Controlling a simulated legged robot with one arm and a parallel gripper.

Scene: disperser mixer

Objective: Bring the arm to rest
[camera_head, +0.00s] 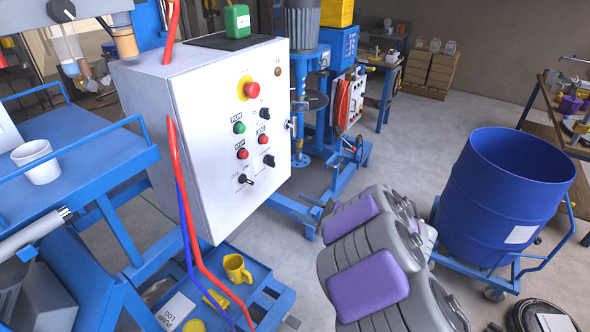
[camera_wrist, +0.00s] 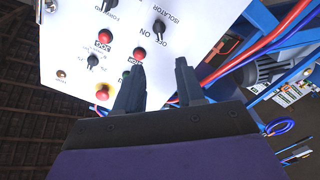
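My arm (camera_head: 375,260), grey with purple pads, is folded at the lower middle of the head view. My gripper (camera_wrist: 160,68) shows in the wrist view with its two dark fingers apart and nothing between them. It points toward the white control box (camera_head: 205,130), whose front also shows in the wrist view (camera_wrist: 70,65). The fingers overlap the panel's lower edge in that view; I see no clear contact. The box front carries a red emergency knob (camera_head: 252,90) on yellow, a green button (camera_head: 239,127), red buttons and black switches.
A blue drum (camera_head: 505,195) stands on a wheeled dolly at right. A blue cart with a white cup (camera_head: 36,161) is at left. A yellow mug (camera_head: 237,268) sits on a low blue tray. Red and blue hoses hang by the box. Grey floor (camera_head: 430,135) is clear behind my arm.

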